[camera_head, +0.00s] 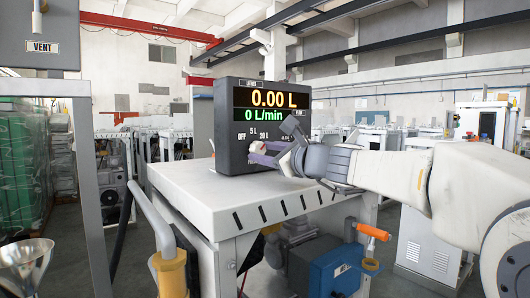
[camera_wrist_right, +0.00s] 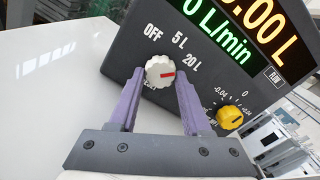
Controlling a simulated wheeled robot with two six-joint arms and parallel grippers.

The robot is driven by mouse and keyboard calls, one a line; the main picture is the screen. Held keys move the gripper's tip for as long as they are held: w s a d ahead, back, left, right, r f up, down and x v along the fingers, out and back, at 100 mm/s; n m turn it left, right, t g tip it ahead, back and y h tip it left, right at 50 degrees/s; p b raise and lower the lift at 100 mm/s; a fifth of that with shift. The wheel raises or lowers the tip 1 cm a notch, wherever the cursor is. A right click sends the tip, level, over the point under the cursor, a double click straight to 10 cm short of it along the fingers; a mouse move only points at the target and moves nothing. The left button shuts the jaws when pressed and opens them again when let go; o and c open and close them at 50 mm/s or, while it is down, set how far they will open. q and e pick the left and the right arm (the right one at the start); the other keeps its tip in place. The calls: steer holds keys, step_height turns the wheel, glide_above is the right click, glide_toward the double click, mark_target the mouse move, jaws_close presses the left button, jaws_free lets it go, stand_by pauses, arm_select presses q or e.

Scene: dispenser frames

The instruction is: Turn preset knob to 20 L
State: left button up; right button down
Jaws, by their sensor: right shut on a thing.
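The dark dispenser box (camera_head: 233,150) stands on the white table and its display reads 0.00 L and 0 L/min. Its white preset knob (camera_wrist_right: 154,66) shows in the right wrist view with OFF, 5 L and 20 L labels around it. The knob's red mark points toward the 20 L label. My right gripper (camera_head: 260,152) reaches the box front from the right. In the right wrist view its purple fingers (camera_wrist_right: 159,76) are on either side of the knob, shut on it. In the head view the fingers partly hide the knob. My left gripper is not in view.
A yellow knob (camera_wrist_right: 229,118) with its own scale sits beside the preset knob. The white table top (camera_head: 185,180) is clear in front of the box. A VENT panel (camera_head: 42,47), a metal funnel (camera_head: 24,258) and a grey pipe with a yellow collar (camera_head: 168,270) stand at left.

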stand_by(0.5)
steer(key=shift+c, duration=1.8)
jaws_free()
steer(key=b+v, duration=0.1)
steer(key=v, duration=0.9)
steer(key=shift+s+d, duration=0.1)
steer(key=shift+s, duration=0.15)
